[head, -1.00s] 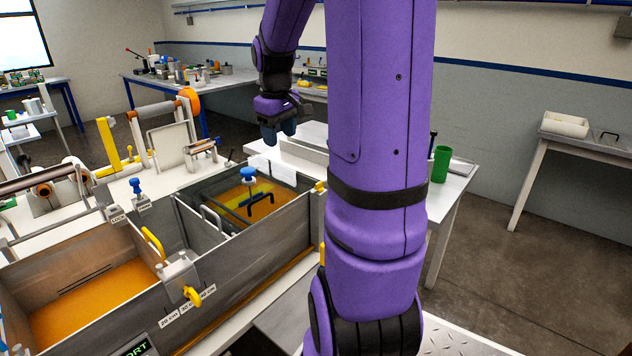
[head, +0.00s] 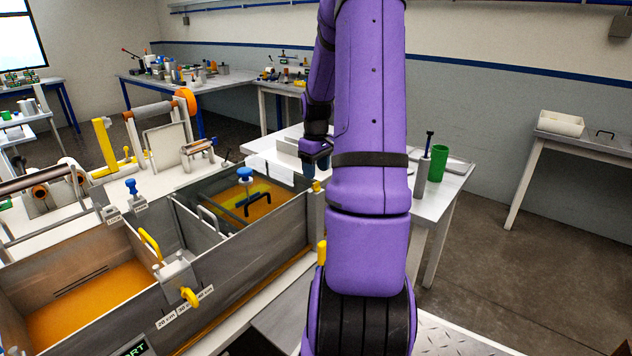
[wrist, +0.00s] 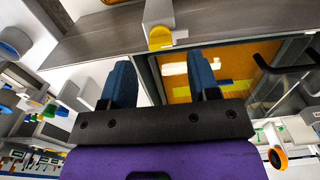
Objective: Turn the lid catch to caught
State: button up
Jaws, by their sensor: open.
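My gripper (head: 315,160) hangs, partly hidden by my arm, above the right end of the metal resin bath in the head view. In the wrist view its two blue fingers (wrist: 160,80) are apart with nothing between them. A yellow round knob on a grey block (wrist: 159,38) shows beyond the fingertips, at the bath's rim; it looks like the lid catch. In the head view a small yellow piece (head: 319,189) shows at the bath's right corner, probably the same part. Its turned position cannot be told. A clear lid with a black handle (head: 258,203) appears over the right compartment.
A yellow knob (head: 188,297) and a yellow handle (head: 151,245) are on the bath's front and divider. A blue-topped knob (head: 245,175) stands over the right compartment. A green cup (head: 438,163) stands on the white table at right. Open floor lies further right.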

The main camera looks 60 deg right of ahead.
aim_at(316, 182)
jog(key=shift+f, duration=2.25)
jog(key=c, duration=0.9)
